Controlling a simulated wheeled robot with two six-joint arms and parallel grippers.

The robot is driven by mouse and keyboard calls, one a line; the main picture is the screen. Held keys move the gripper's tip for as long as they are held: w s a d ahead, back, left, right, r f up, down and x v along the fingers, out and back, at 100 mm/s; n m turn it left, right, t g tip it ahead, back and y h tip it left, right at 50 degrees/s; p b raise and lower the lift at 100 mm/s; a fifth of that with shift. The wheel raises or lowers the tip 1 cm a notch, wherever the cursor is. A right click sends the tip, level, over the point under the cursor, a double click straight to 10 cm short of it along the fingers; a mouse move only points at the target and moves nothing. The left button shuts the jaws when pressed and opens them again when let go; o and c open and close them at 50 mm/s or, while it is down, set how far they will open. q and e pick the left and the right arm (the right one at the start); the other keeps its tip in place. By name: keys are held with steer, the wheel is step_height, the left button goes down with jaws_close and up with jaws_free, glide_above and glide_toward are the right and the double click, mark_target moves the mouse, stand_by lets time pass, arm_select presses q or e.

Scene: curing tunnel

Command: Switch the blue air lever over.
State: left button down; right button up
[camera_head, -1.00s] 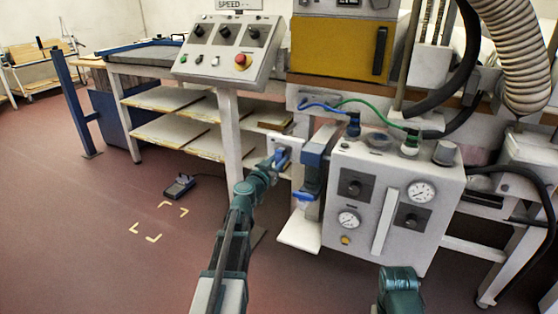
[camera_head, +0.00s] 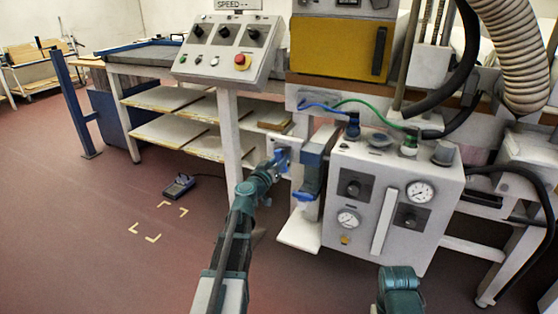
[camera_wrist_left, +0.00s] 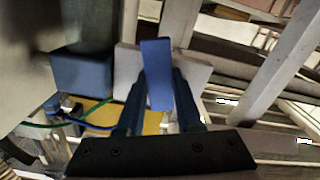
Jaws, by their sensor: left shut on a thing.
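The blue air lever (camera_wrist_left: 155,75) shows in the left wrist view between the two dark fingers of my left gripper (camera_wrist_left: 158,100), which is shut on it. A pale mounting plate (camera_wrist_left: 128,65) stands behind the lever. In the head view my left gripper (camera_head: 272,166) reaches the small blue lever (camera_head: 282,158) on its pale plate, left of the grey air unit (camera_head: 385,200); the fingers partly hide the lever. My right arm shows only as a teal part at the bottom edge, and its gripper is out of view.
The control console (camera_head: 228,48) stands on a post behind. A foot pedal (camera_head: 179,186) lies on the open floor to the left.

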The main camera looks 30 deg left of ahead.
arm_select(q)
steer(key=n, duration=0.3)
steer(key=shift+d+r+n, duration=0.2)
steer(key=shift+d+n, duration=0.1)
steer(key=n, duration=0.3)
steer(key=shift+d+r+n+p, duration=0.2)
steer(key=shift+n+p, duration=0.2)
steer(key=n, duration=0.3)
steer(key=shift+d+r, duration=0.15)
steer(key=shift+r, duration=0.15)
steer(key=shift+r+n+p, duration=0.25)
steer(key=shift+n+p, duration=0.25)
steer(key=shift+n, duration=1.6)
steer(key=c, duration=0.6)
jaws_free()
steer(key=shift+o, duration=0.2)
